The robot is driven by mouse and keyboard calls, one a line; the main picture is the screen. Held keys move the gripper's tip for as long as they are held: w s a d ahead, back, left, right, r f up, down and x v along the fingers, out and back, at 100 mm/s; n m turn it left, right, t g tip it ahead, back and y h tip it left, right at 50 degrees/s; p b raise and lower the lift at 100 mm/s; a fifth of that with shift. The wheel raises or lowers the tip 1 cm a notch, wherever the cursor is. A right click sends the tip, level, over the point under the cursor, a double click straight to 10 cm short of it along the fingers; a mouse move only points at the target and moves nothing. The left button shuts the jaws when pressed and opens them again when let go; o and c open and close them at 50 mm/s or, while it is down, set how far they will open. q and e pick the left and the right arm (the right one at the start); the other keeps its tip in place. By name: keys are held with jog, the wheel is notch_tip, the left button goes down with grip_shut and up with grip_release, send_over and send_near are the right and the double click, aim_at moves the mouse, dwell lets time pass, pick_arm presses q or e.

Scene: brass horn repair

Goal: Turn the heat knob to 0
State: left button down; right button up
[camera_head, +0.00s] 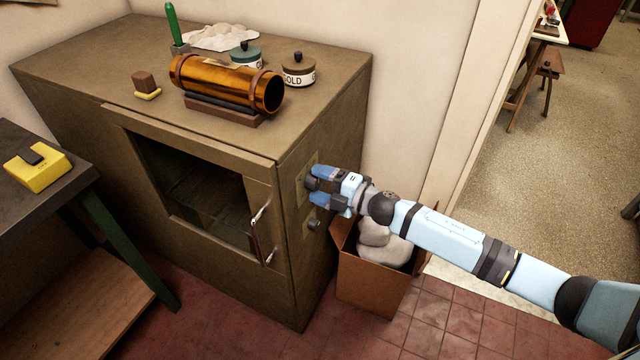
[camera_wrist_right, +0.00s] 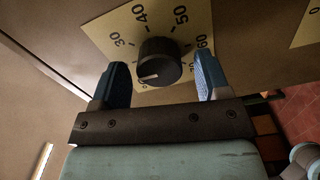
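The heat knob (camera_wrist_right: 160,62) is a black round knob with a white pointer line, on a yellow dial plate (camera_wrist_right: 123,22) marked with numbers; 30, 40, 50 and 60 read clearly. Its pointer aims left and slightly down in the wrist view, below the 30 mark; the exact number there is partly hidden. In the head view the knob (camera_head: 311,183) is on the right side of the brown oven cabinet (camera_head: 335,125). My right gripper (camera_head: 320,186) is open, its blue fingers on either side of the knob with visible gaps in the wrist view (camera_wrist_right: 159,84). My left gripper is not in view.
A smaller dark knob (camera_head: 313,225) is below the dial. The oven's front opening is dark, with a metal handle (camera_head: 262,235) beside it. A cardboard box (camera_head: 365,285) with pale lumps stands under my right arm. A copper-coloured cylinder (camera_head: 222,84) lies on top of the cabinet.

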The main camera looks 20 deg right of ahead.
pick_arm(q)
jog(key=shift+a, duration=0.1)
pick_arm(e)
jog(key=shift+d, duration=0.1)
jog(key=shift+s+d, duration=0.25)
jog(key=shift+s, duration=0.05)
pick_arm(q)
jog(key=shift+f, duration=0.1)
pick_arm(e)
jog(key=v, duration=1.3)
jog(key=shift+a, duration=0.1)
jog(key=s+a+f+m+g+h, duration=0.1)
jog(key=s+a+f+m+h, duration=0.45)
jog(key=s+m, duration=0.5)
jog(key=s+a+f+m+g+h, duration=0.1)
jog(key=s+a+f+m+h, duration=0.5)
jog(key=s+m, duration=0.5)
pick_arm(q)
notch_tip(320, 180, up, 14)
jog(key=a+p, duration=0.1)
jog(key=p, duration=1.6)
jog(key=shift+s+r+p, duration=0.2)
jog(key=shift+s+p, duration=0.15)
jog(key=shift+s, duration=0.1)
pick_arm(e)
notch_tip(320, 180, up, 13)
jog(key=d+y, duration=0.2)
jog(key=shift+w+d, duration=0.35)
jog(key=shift+w, duration=0.15)
